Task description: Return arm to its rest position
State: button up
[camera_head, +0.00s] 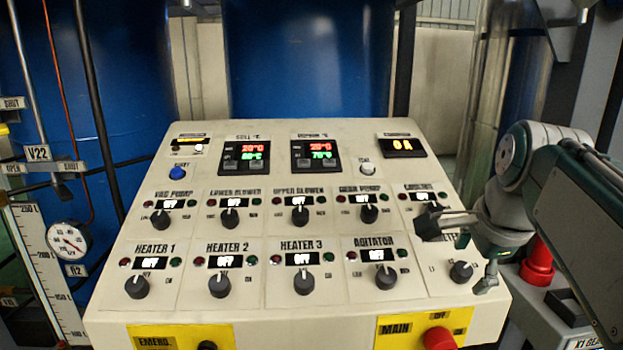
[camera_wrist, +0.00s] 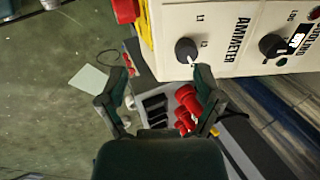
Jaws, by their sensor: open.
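My arm (camera_head: 585,215) comes in from the right in the head view. My gripper (camera_head: 464,250) is open and empty over the lower right of the cream control panel (camera_head: 225,308). One finger points left across the area near the cooling knob, and the other points down near the ammeter knob (camera_head: 461,271). In the wrist view my gripper (camera_wrist: 160,75) shows two dark green fingers spread apart. The ammeter knob (camera_wrist: 186,50) appears near the tip of the right finger; I cannot tell whether they touch. The cooling knob (camera_wrist: 271,46) lies farther right.
The panel carries several black knobs with displays reading OFF. A red button (camera_head: 439,339) sits on the yellow MAIN plate, and a red part (camera_head: 537,262) stands right of the panel. Blue tanks (camera_head: 305,60) rise behind. The wrist view shows open floor (camera_wrist: 45,110) at left.

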jog(key=s+a+f+n, duration=0.4)
jog(key=s+f+n, duration=0.1)
jog(key=f+n, duration=0.3)
jog(key=s+a+f+n, duration=0.4)
jog(key=s+f+n, duration=0.2)
jog(key=f+n, duration=0.2)
jog(key=shift+s+a+n+t, duration=0.25)
jog(key=shift+a+n+t, duration=0.15)
jog(key=shift+n, duration=0.5)
